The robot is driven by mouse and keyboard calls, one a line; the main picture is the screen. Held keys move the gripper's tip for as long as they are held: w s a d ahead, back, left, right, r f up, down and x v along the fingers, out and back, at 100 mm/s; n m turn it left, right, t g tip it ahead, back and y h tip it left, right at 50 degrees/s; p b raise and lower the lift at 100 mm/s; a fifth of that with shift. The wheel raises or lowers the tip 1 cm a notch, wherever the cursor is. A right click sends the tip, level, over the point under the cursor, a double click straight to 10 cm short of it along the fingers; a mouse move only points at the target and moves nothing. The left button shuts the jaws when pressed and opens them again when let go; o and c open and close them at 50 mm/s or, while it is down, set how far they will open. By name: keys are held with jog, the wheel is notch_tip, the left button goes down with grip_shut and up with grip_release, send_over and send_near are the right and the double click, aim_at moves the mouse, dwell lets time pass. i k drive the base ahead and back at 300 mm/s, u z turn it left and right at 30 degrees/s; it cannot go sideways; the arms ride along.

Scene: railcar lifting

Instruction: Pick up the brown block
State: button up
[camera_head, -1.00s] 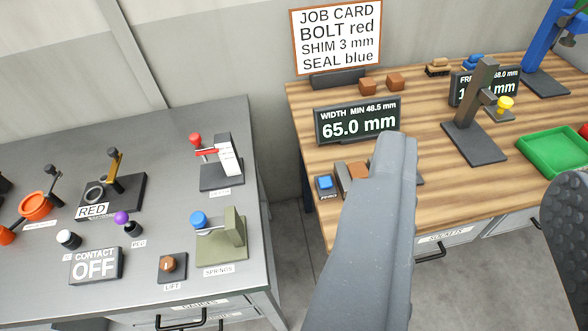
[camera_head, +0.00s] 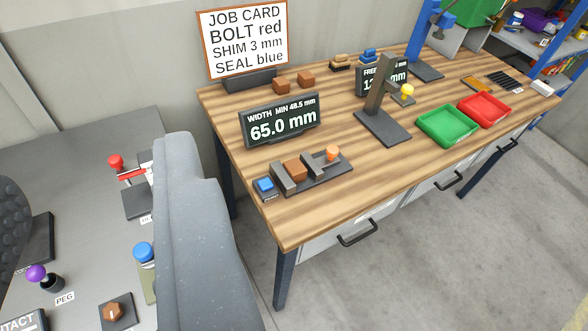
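Three brown blocks show on the wooden bench (camera_head: 370,170). One brown block (camera_head: 295,170) sits between the dark jaws of a small fixture (camera_head: 329,173) near the bench's front left. Two loose brown blocks stand side by side at the back, a left one (camera_head: 280,85) and a right one (camera_head: 306,79), in front of the job card. I cannot tell which one the task names. A large grey part, which looks like my arm, rises at the lower left and hides part of the grey bench. I see no gripper fingertips, and nothing of mine visibly touches a block.
A width display (camera_head: 280,120) reads 65.0 mm behind the fixture. A dark stand (camera_head: 382,115) partly covers another display. A green tray (camera_head: 447,126) and a red tray (camera_head: 484,109) lie to the right. A grey bench (camera_head: 85,185) with levers stands left. The bench's front middle is clear.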

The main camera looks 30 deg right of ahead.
aim_at(296, 171)
jog(key=u, duration=0.1)
jog(key=i, duration=1)
jog(key=z, duration=0.1)
